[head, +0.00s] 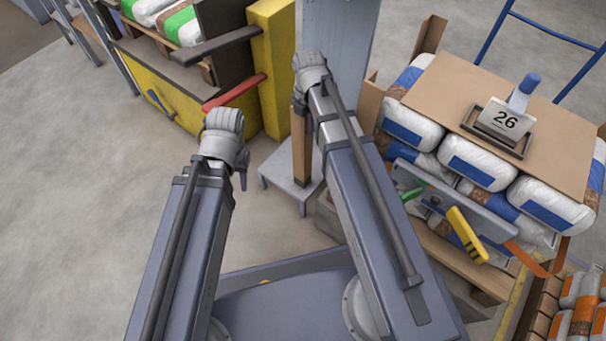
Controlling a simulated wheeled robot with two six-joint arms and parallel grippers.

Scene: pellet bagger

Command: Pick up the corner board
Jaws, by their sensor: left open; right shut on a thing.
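A tall narrow brown corner board (301,150) stands roughly upright below my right gripper (309,62). My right gripper is shut on its upper part, and my forearm hides some of it. The board's lower end shows in front of a grey metal stand foot; I cannot tell whether it touches. My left gripper (224,122) is open and empty, to the left of the board and apart from it. Other brown boards stand at the pallet stack, one at its far corner (430,35) and one at its left corner (368,108).
A stack of white and blue bags (480,160) on a pallet fills the right, topped by a cardboard sheet (450,85) with a "26" sign (504,122). A yellow machine frame (273,65) stands behind my grippers. Grey floor (90,200) at left is clear.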

